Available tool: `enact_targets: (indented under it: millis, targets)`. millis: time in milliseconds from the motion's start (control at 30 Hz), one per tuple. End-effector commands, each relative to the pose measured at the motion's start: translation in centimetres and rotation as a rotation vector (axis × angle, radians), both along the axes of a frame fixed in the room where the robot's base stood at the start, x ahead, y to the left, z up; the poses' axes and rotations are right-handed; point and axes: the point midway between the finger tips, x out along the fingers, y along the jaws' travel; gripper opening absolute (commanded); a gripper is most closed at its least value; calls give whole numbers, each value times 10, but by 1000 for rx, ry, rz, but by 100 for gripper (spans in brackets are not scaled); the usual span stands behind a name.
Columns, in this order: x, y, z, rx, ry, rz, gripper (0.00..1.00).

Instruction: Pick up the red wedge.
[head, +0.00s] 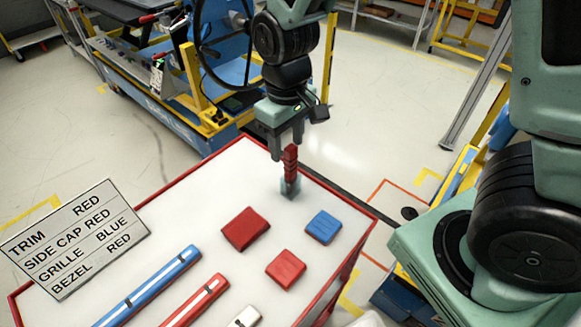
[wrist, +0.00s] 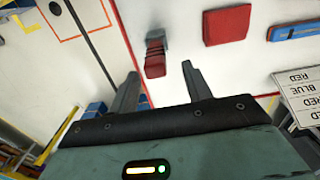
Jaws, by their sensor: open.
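A narrow upright red piece (head: 290,162), which I take to be the red wedge, stands in a small grey-blue holder (head: 290,187) near the far corner of the white table top. Its sides look stepped. My gripper (head: 287,150) points down at it from above, jaws open. In the wrist view the red piece (wrist: 155,62) shows ahead of the open gripper (wrist: 160,71), between the lines of the two fingers. I cannot tell whether a finger touches it. In the head view the fingers partly cover its top.
The red-edged white table (head: 190,205) also holds a red square block (head: 246,229), another red block (head: 286,269), a blue block (head: 324,227), a long blue bar (head: 150,288) and a long red bar (head: 196,302). A lettered sign (head: 75,240) stands at the left.

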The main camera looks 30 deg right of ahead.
Motion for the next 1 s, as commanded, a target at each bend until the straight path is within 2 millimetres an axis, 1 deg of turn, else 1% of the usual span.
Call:
enact_targets:
  millis: [133,267,400,500,700,733,767,800,900,1000]
  targets:
    - [-2,-2,-11,-2,4,-3,49]
    - [-4,-7,-30,-2,6,-4,49]
    - [-3,-7,-48,0,3,-2,49]
    - [-3,-6,-53,1,1,-1,49]
    - [-3,-6,-53,1,-1,0,49]
    - [-3,-6,-53,1,-1,-1,46]
    - [-3,-6,-53,1,-1,-1,38]
    - [-3,-6,-53,1,-1,-1,27]
    - [-3,-6,-53,1,-1,-1,0]
    - [-3,-6,-53,1,-1,-1,0]
